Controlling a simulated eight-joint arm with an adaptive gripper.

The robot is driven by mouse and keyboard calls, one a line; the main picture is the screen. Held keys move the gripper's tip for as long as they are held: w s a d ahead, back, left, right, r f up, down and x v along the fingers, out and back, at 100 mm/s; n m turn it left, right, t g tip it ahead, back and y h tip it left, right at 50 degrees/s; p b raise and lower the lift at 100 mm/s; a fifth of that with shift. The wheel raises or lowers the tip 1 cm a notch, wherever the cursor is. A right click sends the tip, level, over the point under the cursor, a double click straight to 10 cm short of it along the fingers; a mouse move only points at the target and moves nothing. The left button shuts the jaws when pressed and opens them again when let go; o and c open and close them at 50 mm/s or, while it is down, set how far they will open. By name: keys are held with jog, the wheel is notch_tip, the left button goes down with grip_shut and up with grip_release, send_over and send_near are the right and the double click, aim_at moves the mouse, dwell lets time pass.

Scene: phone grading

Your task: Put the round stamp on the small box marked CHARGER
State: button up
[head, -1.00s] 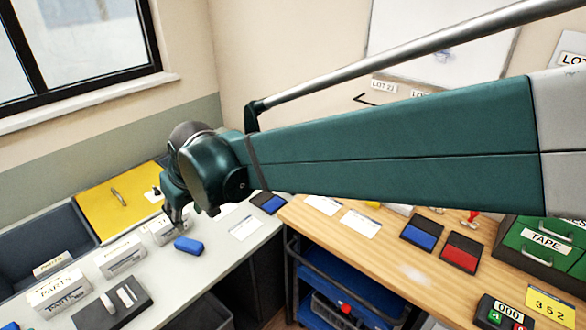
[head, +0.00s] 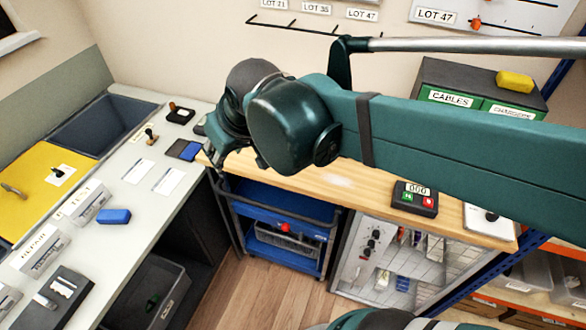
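A small dark stamp with a knob handle (head: 150,133) stands upright on the pale left counter. Another stamp with a brown handle (head: 173,106) is by a black pad farther back. I cannot tell which is the round stamp. No small loose box clearly marked CHARGER shows; a green drawer front (head: 512,112) at the right has a label too blurred to read surely, beside one marked CABLES (head: 450,98). My gripper (head: 206,158) hangs by the corner where the counter meets the wooden bench. Its fingers are small and dark, and their opening is unclear.
A blue ink pad (head: 184,150) lies close to my gripper. White cards, a blue block (head: 114,216) and label stands are on the counter. A yellow block (head: 514,80) tops the drawer unit. My arm hides much of the bench.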

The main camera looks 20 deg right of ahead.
jog(key=s+d+f+m+h, duration=0.1)
jog(key=s+d+f+m, duration=0.2)
jog(key=s+d, duration=0.6)
jog(key=d, duration=0.4)
jog(key=shift+s+d+f+t+h, duration=0.15)
jog(key=shift+d+f+t+h, duration=0.1)
jog(key=shift+f+t+h, duration=0.15)
dwell(0.5)
